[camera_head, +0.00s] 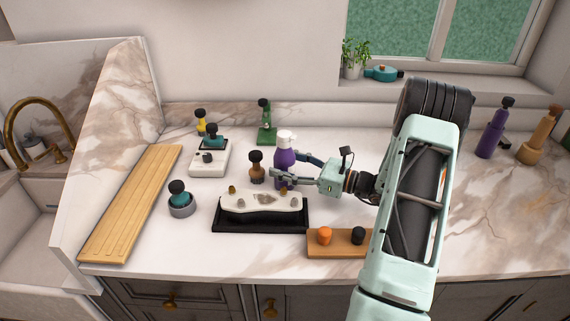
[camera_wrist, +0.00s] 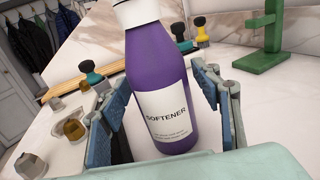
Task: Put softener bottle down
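The softener bottle (camera_head: 284,157) is purple with a white cap. It is upright over the white marble counter, just behind a black tray. In the wrist view, the bottle (camera_wrist: 160,85) stands between my fingers with its white SOFTENER label facing me. My gripper (camera_head: 291,168) reaches in from the right, with its fingers on either side of the bottle. In the wrist view, my gripper (camera_wrist: 160,100) looks open, with narrow gaps beside the bottle. The base is low at the counter; its contact there is partly hidden.
The black tray (camera_head: 218,226) holds a pale knobbed piece close in front. A brown dark-topped stamp-like object (camera_head: 256,168) stands just left of the bottle. A wooden board (camera_head: 313,250) lies front right, a green stand (camera_head: 266,124) behind. Free counter lies right, before another purple bottle (camera_head: 491,134).

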